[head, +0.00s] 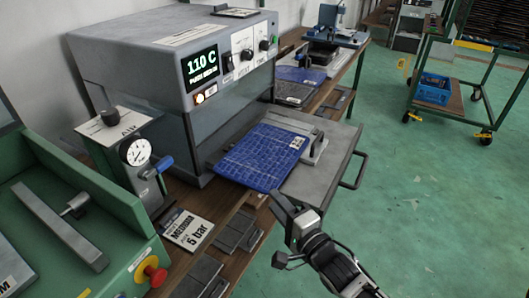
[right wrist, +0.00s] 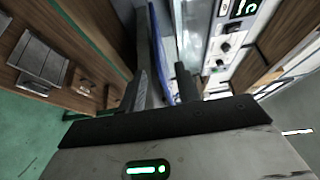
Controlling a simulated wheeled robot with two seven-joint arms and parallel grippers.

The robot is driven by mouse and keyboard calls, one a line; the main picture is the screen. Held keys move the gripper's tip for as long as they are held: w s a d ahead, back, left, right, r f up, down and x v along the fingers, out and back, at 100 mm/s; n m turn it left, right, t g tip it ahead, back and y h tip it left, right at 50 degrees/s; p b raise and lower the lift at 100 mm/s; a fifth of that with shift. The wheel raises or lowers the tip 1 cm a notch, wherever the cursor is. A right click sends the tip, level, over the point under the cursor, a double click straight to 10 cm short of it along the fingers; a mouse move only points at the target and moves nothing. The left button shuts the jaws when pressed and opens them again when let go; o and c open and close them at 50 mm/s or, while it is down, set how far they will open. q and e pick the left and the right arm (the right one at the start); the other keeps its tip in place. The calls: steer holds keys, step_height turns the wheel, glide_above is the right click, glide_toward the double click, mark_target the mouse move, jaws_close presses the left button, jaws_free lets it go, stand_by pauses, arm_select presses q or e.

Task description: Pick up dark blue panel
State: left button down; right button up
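The dark blue panel (head: 262,157), with a grid of pale lines, lies flat on the pulled-out grey tray (head: 318,185) in front of the oven-like machine. My right gripper (head: 287,203) is just in front of the tray's near edge, short of the panel. In the right wrist view its two fingers (right wrist: 160,90) are apart with nothing held between them. Beyond them the panel (right wrist: 160,45) shows nearly edge-on, beside the grey tray edge. Whether a finger touches the tray is unclear. My left gripper is not in view.
The grey machine (head: 180,60) reads 110 C and stands behind the tray. A tray handle (head: 355,172) sticks out at right. A gauge (head: 135,152) and a green station (head: 100,200) are at left. Another blue panel (head: 300,75) lies farther back.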

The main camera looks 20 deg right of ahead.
mark_target(264, 188)
steer(key=shift+w+a+f, duration=0.1)
steer(key=shift+w+a, duration=0.05)
steer(key=shift+w, duration=0.85)
steer(key=shift+w+a, duration=0.2)
steer(key=shift+w, duration=0.85)
steer(key=shift+w+a+f, duration=0.1)
steer(key=shift+w+a, duration=0.05)
steer(key=shift+w, duration=0.85)
steer(key=shift+r, duration=0.1)
jaws_close()
